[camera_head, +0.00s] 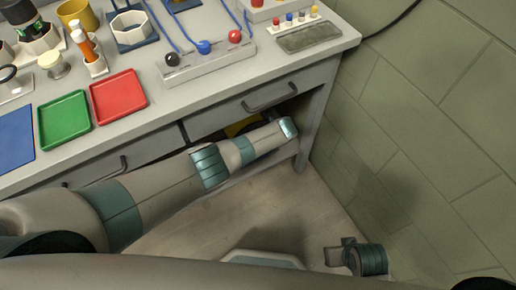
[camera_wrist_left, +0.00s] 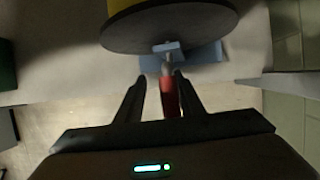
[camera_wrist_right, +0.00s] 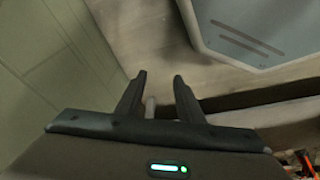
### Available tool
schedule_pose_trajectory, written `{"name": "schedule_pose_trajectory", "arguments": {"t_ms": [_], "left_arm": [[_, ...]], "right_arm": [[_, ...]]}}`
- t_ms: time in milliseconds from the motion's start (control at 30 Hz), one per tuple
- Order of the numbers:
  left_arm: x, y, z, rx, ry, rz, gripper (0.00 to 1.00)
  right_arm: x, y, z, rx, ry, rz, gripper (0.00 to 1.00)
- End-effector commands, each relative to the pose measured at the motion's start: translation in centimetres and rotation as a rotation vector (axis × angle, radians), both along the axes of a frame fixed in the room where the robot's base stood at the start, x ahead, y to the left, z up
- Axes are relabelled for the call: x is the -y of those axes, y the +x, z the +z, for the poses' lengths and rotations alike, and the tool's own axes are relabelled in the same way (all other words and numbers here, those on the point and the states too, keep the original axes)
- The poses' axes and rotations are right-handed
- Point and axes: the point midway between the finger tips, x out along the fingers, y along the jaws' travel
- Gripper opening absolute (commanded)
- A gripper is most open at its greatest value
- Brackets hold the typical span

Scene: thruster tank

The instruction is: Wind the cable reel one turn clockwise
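The cable reel shows in the left wrist view as a dark round disc (camera_wrist_left: 185,28) with a yellow part (camera_wrist_left: 122,5) above. A bit of yellow (camera_head: 243,126) shows under the workbench in the head view. A crank with a red handle (camera_wrist_left: 170,98) sticks out from the disc toward me. My left gripper (camera_wrist_left: 158,80) is open, with the red handle between its fingers, nearer the right finger. I cannot tell whether they touch. My left fingers are hidden in the head view. My right gripper (camera_wrist_right: 159,76) is open, low over the floor, away from the reel.
The workbench (camera_head: 215,100) stands above the reel, with drawers and handles (camera_head: 270,97) in front. A green tray (camera_head: 64,120), a red tray (camera_head: 118,96) and a cable panel (camera_head: 210,62) lie on top. A green tiled wall (camera_head: 430,120) closes the right side.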

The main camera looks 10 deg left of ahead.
Motion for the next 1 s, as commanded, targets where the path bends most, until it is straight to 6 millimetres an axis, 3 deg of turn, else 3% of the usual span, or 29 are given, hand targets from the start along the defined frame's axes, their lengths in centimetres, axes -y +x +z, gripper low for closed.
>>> {"name": "schedule_pose_trajectory", "arguments": {"t_ms": [633, 1000], "left_arm": [[0.5, 0.3, 1.0, 0.01, -0.004, -0.004, 0.34], [1.5, -0.3, 3.9, 0.01, -0.005, -0.004, 0.34]], "right_arm": [[-0.1, 0.4, 0.0, 0.013, 0.003, 0.0, 0.34], [-0.1, 0.7, -5.0, -0.007, 0.003, 0.003, 0.34]]}}
